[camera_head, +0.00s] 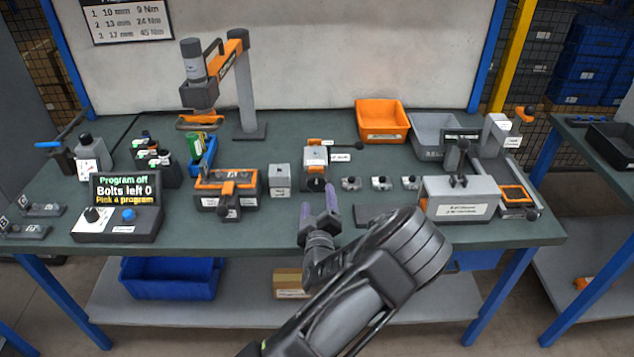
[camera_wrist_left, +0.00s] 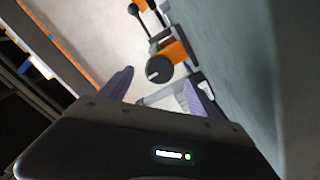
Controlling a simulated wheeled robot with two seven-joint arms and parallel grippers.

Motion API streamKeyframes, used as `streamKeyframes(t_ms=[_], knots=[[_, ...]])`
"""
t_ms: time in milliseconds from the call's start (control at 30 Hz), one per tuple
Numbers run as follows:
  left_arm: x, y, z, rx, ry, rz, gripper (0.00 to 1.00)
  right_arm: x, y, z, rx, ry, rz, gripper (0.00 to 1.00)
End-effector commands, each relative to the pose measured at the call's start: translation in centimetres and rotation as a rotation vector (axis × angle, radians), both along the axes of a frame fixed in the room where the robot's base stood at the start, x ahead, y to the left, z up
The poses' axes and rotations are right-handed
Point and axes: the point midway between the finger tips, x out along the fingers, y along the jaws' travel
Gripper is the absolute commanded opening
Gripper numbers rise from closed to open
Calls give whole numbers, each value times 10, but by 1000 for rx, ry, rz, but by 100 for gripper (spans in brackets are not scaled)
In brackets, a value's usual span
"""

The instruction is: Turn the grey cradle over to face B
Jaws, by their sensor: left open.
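The cradle (camera_head: 240,186) sits in an orange-trimmed fixture left of the table's middle. A plate marked A faces up on it, and a dark handle with an orange part (camera_head: 228,203) sticks out at its front. My left gripper (camera_head: 319,210) is open and empty over the table's front part, to the right of the cradle and apart from it. In the left wrist view the open fingers (camera_wrist_left: 158,90) frame a round black knob (camera_wrist_left: 159,69) beside an orange block; which device this is, I cannot tell for sure. My right gripper is not in view.
An orange-and-grey device (camera_head: 316,158) with a black lever stands just beyond my gripper. A small grey block (camera_head: 279,180) stands between it and the cradle. A control box (camera_head: 128,215) reads "Program off". A grey box (camera_head: 458,201) is at the right.

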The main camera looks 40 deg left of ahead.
Motion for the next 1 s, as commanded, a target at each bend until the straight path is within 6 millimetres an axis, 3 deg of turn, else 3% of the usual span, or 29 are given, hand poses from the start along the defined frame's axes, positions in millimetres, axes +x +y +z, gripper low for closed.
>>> streamKeyframes(t_ms=[600,900,1000], knots=[[58,45,1,0,-1,1,72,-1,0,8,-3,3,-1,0],[61,47,0,0,0,0,72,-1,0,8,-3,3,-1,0],[61,47,0,0,0,0,66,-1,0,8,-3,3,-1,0]])
